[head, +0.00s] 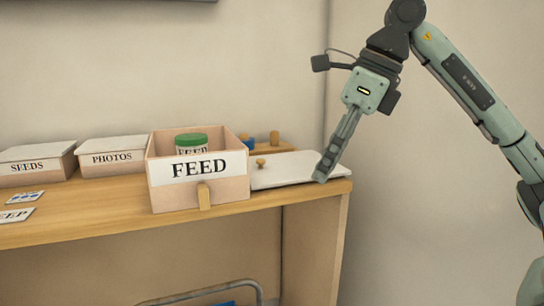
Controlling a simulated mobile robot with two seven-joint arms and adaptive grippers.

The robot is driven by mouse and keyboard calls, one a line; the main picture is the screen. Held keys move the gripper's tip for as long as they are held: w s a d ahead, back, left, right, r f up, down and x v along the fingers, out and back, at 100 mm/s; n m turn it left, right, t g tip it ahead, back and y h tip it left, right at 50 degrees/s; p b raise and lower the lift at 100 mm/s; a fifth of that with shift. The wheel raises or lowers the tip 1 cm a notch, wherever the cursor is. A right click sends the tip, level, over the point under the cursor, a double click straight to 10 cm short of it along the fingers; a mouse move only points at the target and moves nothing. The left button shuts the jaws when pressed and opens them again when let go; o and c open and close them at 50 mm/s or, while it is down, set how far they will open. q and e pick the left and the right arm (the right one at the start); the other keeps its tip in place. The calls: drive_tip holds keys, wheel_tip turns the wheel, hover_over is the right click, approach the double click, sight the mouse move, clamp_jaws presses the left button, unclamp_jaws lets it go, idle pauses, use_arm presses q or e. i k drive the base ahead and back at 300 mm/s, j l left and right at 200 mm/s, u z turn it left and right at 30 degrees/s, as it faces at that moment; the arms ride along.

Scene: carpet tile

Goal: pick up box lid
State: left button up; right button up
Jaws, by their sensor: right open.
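The box lid (292,172) is a flat white panel with a small wooden knob (260,163), lying on the shelf at the right of the open FEED box (200,182). The FEED box has a wooden front tab and holds a jar with a green cap (191,140). My right gripper (322,176) is open and points down at the lid's right front part. Its fingers overlap the lid in this view, and I cannot tell whether they touch it. My left gripper is not in view.
Lidded boxes marked SEEDS (36,164) and PHOTOS (112,155) stand at the left. Cards (24,197) lie on the wooden shelf (100,208) in front of them. A small rack with pegs (274,138) is behind the lid. The shelf ends just right of the lid.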

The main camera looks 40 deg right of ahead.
sight(270, 171)
drive_tip(key=i+l, duration=0.2)
drive_tip(key=i, duration=0.2)
drive_tip(key=i+l, duration=0.2)
drive_tip(key=i, duration=0.2)
